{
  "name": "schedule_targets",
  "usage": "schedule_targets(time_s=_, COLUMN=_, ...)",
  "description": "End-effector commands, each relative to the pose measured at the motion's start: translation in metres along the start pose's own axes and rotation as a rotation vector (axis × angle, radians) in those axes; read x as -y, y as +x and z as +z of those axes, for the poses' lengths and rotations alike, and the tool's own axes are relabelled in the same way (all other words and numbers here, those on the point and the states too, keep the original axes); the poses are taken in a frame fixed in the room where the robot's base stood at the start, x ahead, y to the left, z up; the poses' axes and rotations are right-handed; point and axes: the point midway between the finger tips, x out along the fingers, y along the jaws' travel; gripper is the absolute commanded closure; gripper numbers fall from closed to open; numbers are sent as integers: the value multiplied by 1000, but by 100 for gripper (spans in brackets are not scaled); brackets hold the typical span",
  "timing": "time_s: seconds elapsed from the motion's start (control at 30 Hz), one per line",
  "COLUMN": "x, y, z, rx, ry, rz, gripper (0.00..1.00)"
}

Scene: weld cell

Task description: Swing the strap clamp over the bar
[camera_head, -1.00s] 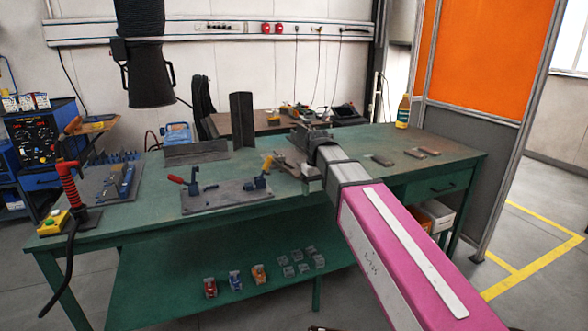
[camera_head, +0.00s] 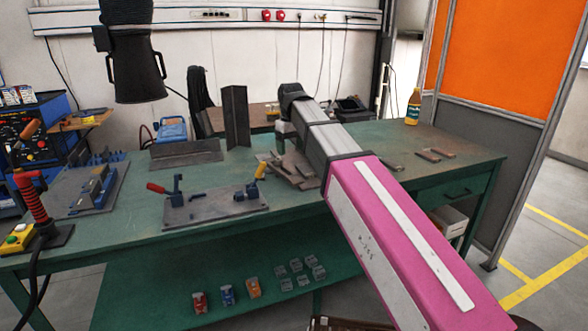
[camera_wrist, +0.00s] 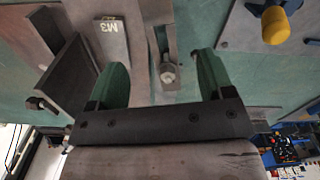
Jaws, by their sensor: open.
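In the wrist view my gripper (camera_wrist: 160,72) is open, with a green finger on each side and nothing gripped. A grey slotted strap with a bolt and nut (camera_wrist: 167,70), apparently the strap clamp, lies between and beyond the fingers. A grey plate marked M3 (camera_wrist: 113,38) is beside it, near the left finger. A dark bar-like block (camera_wrist: 68,75) lies farther left; I cannot tell if it is the bar. In the head view these parts appear as a grey cluster (camera_head: 290,168) on the green bench (camera_head: 225,235). My arm hides the fingers there.
A fixture plate (camera_head: 215,205) with red- and yellow-handled toggle clamps stands left of the cluster. Upright angle steel (camera_head: 236,115) stands behind it. A black extraction hood (camera_head: 135,60) hangs at upper left. Small flat plates (camera_head: 435,155) lie right of my arm.

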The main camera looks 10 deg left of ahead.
Motion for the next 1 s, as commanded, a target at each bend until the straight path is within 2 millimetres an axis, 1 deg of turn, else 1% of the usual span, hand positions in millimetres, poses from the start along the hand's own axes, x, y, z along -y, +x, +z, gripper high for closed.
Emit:
schedule_targets(time_s=0.13, x=1, y=5, z=0, rx=1, ry=-1, rz=0, gripper=26)
schedule_targets(time_s=0.27, x=1, y=20, z=1, rx=2, ry=-1, rz=-1, gripper=26)
schedule_targets(time_s=0.5, x=0, y=59, z=1, rx=2, ry=0, rz=-1, gripper=26)
schedule_targets(time_s=0.7, x=0, y=88, z=1, rx=1, ry=0, rz=0, gripper=26)
schedule_targets(time_s=0.83, x=0, y=100, z=0, rx=1, ry=0, rz=0, gripper=26)
schedule_targets(time_s=1.0, x=0, y=107, z=0, rx=0, ry=0, rz=0, gripper=26)
